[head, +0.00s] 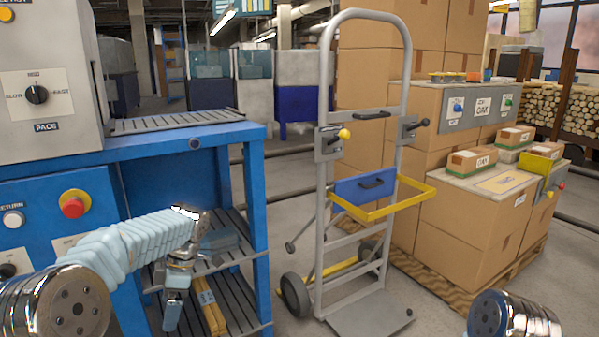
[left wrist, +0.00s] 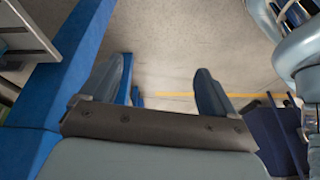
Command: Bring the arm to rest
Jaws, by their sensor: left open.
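My left arm (head: 130,245), in a pale blue ribbed sleeve, reaches in from the lower left of the head view. Its left gripper (head: 176,292) hangs downward in front of the blue bench's lower shelves. I see nothing held. A shiny metal part of my right arm (head: 512,316) shows at the bottom right of the head view; its gripper is out of frame.
The blue bench (head: 190,145) with slatted shelves stands close beside the left arm. A grey hand truck (head: 325,200) with a yellow frame (head: 385,208) stands in the middle. Stacked cartons (head: 470,225) on a pallet are at right. Some bare floor (head: 440,300) shows in front.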

